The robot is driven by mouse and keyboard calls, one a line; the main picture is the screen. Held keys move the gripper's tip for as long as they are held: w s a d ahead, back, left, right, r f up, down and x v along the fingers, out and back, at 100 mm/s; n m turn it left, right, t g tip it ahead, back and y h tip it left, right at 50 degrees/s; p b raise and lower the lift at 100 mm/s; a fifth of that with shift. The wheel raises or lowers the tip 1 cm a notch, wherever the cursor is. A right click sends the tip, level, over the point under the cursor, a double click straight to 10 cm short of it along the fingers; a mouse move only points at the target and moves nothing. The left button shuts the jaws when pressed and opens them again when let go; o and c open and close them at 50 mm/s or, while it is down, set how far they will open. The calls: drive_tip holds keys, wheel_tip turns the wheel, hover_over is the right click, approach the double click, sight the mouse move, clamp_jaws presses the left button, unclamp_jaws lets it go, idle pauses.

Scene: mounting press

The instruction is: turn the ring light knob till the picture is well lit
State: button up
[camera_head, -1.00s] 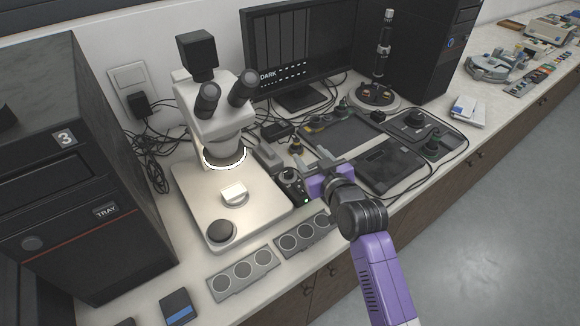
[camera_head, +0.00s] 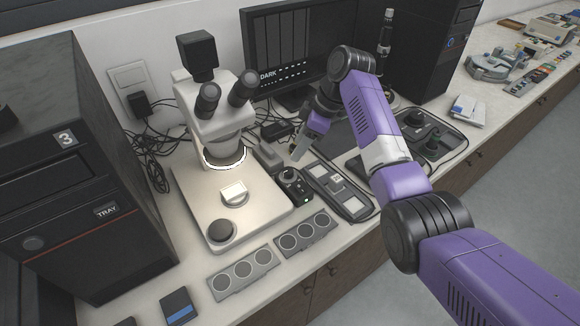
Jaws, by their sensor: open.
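A small black control box (camera_head: 296,188) with a dark round knob (camera_head: 290,174) on top stands right of the microscope base. The box shows a small green light. The ring light (camera_head: 224,165) glows white under the microscope head (camera_head: 215,125). My gripper (camera_head: 298,156) is open, points down and left, and is just behind and above the knob in the picture. I see no contact with the knob. The gap between the fingers is hard to make out.
A black panel (camera_head: 340,190) lies right of the control box, and two grey plates with round wells (camera_head: 245,275) lie in front.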

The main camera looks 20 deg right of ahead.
sight(288, 170)
drive_tip(key=shift+n+g, duration=0.3)
drive_tip(key=shift+n, duration=0.2)
drive_tip(key=shift+s+p+x, duration=0.15)
drive_tip(key=shift+s+x, duration=0.05)
drive_tip(key=shift+x, duration=1.1)
drive_tip(key=shift+s+p+x, duration=0.15)
drive_tip(key=shift+s+x, duration=0.1)
drive_tip(key=shift+x, duration=1.05)
drive_tip(key=shift+s+p+x, duration=0.15)
drive_tip(key=shift+s+x, duration=0.05)
drive_tip(key=shift+x, duration=1.1)
clamp_jaws()
